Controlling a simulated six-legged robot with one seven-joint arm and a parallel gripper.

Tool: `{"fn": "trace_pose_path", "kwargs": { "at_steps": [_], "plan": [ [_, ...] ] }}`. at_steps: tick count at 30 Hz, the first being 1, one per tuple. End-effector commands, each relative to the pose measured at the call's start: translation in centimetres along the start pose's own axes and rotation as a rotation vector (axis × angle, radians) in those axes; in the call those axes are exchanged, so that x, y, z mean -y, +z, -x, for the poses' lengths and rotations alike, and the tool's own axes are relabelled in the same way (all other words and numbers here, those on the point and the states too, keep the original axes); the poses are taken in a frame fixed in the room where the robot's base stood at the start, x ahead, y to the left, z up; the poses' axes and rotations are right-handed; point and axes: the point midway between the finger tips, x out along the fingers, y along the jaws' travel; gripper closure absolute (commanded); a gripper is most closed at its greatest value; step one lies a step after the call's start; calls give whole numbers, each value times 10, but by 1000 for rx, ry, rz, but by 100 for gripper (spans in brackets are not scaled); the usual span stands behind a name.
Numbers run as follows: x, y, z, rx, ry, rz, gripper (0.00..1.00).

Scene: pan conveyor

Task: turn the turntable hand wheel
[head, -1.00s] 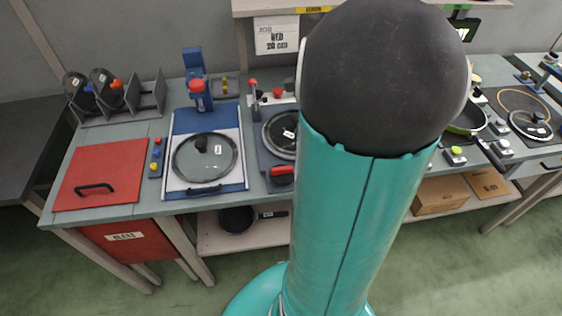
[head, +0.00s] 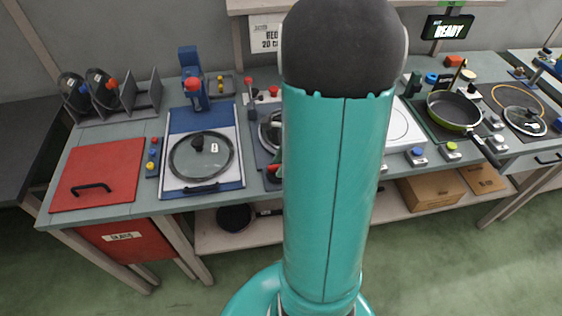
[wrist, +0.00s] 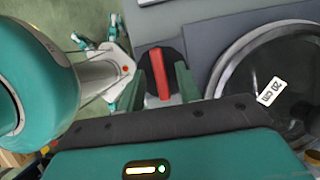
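The hand wheel is a black round knob (wrist: 158,54) with a raised red grip bar (wrist: 160,75), in the upper middle of the wrist view. My gripper (wrist: 168,86) is over it, with one green finger on each side of the red bar. The fingers are apart, and I cannot tell if either touches the bar. In the head view the wheel is mostly hidden behind my arm. The turntable's round dark pan or lid with a "20 cm" label (wrist: 268,92) lies right of the wheel in the wrist view; my arm partly covers it in the head view (head: 268,130).
Left of the turntable, a glass lid (head: 201,157) lies on a blue and white board. A red panel (head: 97,172) with a black handle is further left. A lid rack (head: 125,95) stands behind. A green-rimmed pan (head: 455,112) sits right, near a READY sign (head: 447,27).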

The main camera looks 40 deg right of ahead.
Motion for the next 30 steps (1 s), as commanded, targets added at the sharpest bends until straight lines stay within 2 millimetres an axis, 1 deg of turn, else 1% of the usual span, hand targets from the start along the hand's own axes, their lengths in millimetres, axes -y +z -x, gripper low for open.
{"fn": "trace_pose_path", "kwargs": {
  "at_steps": [1, 5, 6, 14, 20, 26, 30],
  "plan": [
    [0, 0, 0, 0, 0, 0, 73],
    [0, 0, 0, 0, 0, 0, 99],
    [0, 0, 0, 0, 0, 0, 100],
    [0, 0, 0, 0, 5, 11, 100],
    [1, 0, 0, 0, 27, 66, 100],
    [2, 0, 1, 0, 76, 182, 100],
    [3, 0, 0, 0, 122, 295, 100]
  ]
}}
